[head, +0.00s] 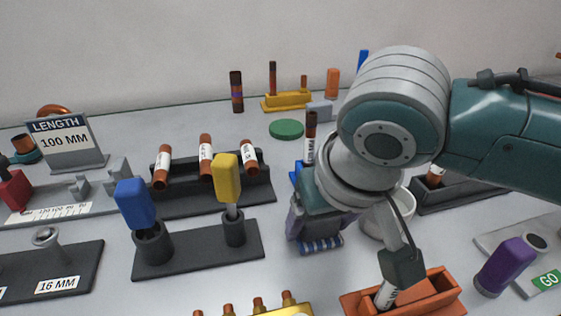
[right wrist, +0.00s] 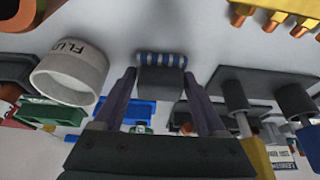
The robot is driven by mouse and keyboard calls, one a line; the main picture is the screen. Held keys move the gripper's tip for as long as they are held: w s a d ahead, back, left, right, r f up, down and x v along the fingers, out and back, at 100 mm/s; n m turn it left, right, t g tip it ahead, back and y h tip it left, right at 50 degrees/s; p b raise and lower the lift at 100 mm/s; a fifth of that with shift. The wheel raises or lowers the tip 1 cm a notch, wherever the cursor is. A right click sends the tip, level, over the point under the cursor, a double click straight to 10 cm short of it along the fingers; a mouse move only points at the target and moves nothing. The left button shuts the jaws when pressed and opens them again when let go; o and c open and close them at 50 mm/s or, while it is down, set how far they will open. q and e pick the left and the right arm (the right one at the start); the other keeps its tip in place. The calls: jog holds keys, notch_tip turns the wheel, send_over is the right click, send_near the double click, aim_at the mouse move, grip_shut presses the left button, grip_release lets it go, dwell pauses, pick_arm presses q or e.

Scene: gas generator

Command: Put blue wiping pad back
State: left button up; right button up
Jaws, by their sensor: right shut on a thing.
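My right gripper (head: 318,228) points down over the middle of the table. It is shut on the blue wiping pad (head: 322,245), whose blue-and-white striped end shows below the fingers. In the right wrist view the striped part of the pad (right wrist: 162,60) lies beyond a dark grey block, between the two fingertips (right wrist: 160,82). Whether the pad touches the table is hard to tell. A blue tray (right wrist: 138,112) shows behind the fingers in the wrist view; the arm mostly hides that area in the head view. My left gripper is not in view.
A white cup (head: 400,215) marked FLUX stands close right of the gripper. A black stand with blue (head: 136,204) and yellow (head: 227,178) handled tools is to the left. An orange box (head: 440,293) is in front. Bare table lies between the stand and the gripper.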

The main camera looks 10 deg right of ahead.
jog(key=shift+f, duration=0.15)
jog(key=o, duration=1.1)
jog(key=shift+o, duration=0.2)
jog(key=shift+r, duration=0.55)
jog(key=p+v, duration=0.4)
jog(key=v, duration=0.7)
jog(key=shift+s+r, duration=0.15)
jog(key=shift+s, duration=0.05)
